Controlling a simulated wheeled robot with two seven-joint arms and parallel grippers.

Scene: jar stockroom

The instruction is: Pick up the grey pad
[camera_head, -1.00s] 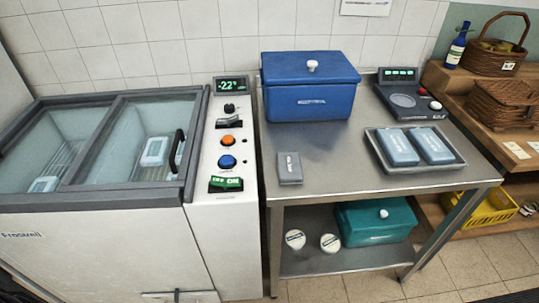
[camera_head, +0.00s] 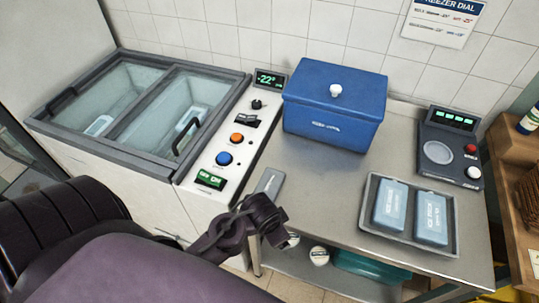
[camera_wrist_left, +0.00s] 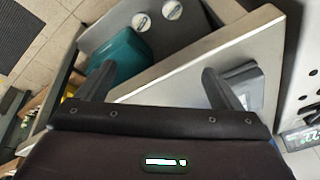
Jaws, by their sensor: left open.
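The grey pad (camera_head: 270,181) lies flat on the steel table (camera_head: 315,190), near its left front corner beside the freezer's control panel. My left gripper (camera_head: 262,221) is at the table's front edge, just in front of the pad, and covers the pad's near end in the head view. In the left wrist view the open jaws (camera_wrist_left: 159,84) have nothing between them. The grey pad (camera_wrist_left: 246,84) shows there beyond and beside the right-hand finger, partly hidden by it. My right gripper is not in view.
A blue lidded box (camera_head: 333,110) stands behind the pad. A tray (camera_head: 399,239) with two blue-grey packs and a scale (camera_head: 449,150) are to the right. The freezer (camera_head: 130,112) is at left. A teal box (camera_wrist_left: 118,62) sits on the lower shelf.

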